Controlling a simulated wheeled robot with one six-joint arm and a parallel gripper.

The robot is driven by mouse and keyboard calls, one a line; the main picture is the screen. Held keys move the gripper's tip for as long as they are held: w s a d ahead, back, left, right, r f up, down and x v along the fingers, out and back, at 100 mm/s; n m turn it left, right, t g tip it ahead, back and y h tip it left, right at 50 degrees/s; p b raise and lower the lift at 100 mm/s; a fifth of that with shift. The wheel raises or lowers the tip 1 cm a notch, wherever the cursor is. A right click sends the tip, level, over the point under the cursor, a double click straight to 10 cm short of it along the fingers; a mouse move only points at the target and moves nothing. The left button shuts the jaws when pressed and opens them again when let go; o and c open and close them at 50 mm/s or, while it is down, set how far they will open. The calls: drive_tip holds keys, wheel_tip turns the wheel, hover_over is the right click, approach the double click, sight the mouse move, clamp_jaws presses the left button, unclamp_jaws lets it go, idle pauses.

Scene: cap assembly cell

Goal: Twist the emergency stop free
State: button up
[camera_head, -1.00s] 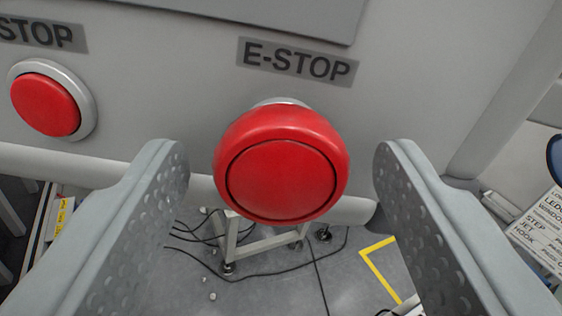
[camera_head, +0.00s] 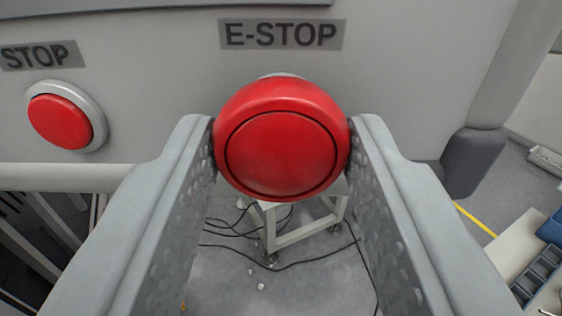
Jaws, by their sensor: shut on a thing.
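The emergency stop (camera_head: 281,150) is a large red mushroom button on the grey panel, below a label reading E-STOP (camera_head: 282,35). My gripper (camera_head: 281,138) has one finger on each side of the red head, and both fingertips touch its rim. The jaws are shut on the button. A bit of its pale collar shows above the head; the rest of the collar and the stem are hidden behind it.
A smaller red STOP button (camera_head: 60,121) in a pale ring sits to the left on the same panel (camera_head: 160,95). Below are a pale metal frame (camera_head: 305,230) and dark cables on the floor.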

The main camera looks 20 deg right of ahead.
drive_tip(key=m, duration=0.5)
drive_tip(key=shift+m, duration=0.4)
idle(0.3)
drive_tip(key=o, duration=1)
drive_tip(key=v, duration=1.7)
drive_tip(key=shift+s, duration=0.2)
drive_tip(key=shift+a, duration=0.15)
